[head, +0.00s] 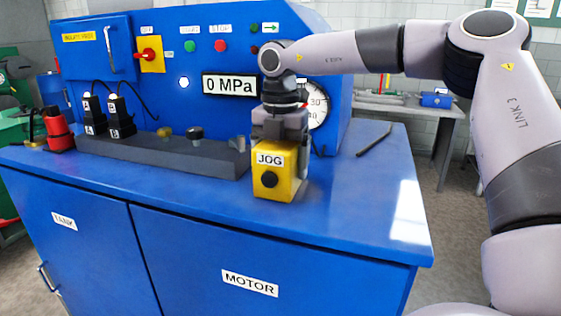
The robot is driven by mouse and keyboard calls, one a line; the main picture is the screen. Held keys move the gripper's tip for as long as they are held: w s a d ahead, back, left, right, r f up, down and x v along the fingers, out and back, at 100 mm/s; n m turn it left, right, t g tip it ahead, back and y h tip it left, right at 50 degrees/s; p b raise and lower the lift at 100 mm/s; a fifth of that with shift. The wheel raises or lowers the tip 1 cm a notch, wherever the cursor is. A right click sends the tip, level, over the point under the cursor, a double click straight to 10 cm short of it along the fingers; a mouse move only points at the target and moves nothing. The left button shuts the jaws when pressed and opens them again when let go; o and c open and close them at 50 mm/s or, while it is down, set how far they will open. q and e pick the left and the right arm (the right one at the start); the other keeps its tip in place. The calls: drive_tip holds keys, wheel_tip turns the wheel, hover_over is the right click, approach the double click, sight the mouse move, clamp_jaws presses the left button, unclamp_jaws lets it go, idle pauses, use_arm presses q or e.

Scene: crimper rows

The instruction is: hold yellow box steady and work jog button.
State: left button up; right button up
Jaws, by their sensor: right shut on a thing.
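The yellow box (290,188) stands upright on the blue bench top, right of the middle of the head view. Its front face carries a JOG label and below it the black round jog button (269,179). My right arm comes in from the right, and my right gripper (284,143) points down over the box. The gripper is shut on the box's upper part. Its fingertips are partly hidden, so their exact contact is hard to see. My left gripper is not in view.
The blue panel (195,88) behind bears a red switch (149,54), several lamps and buttons, a 0 MPa display (230,85) and a dial gauge (317,104). A dark block (165,152) with knobs lies left of the box. A dark rod (374,140) lies right. Bench front is clear.

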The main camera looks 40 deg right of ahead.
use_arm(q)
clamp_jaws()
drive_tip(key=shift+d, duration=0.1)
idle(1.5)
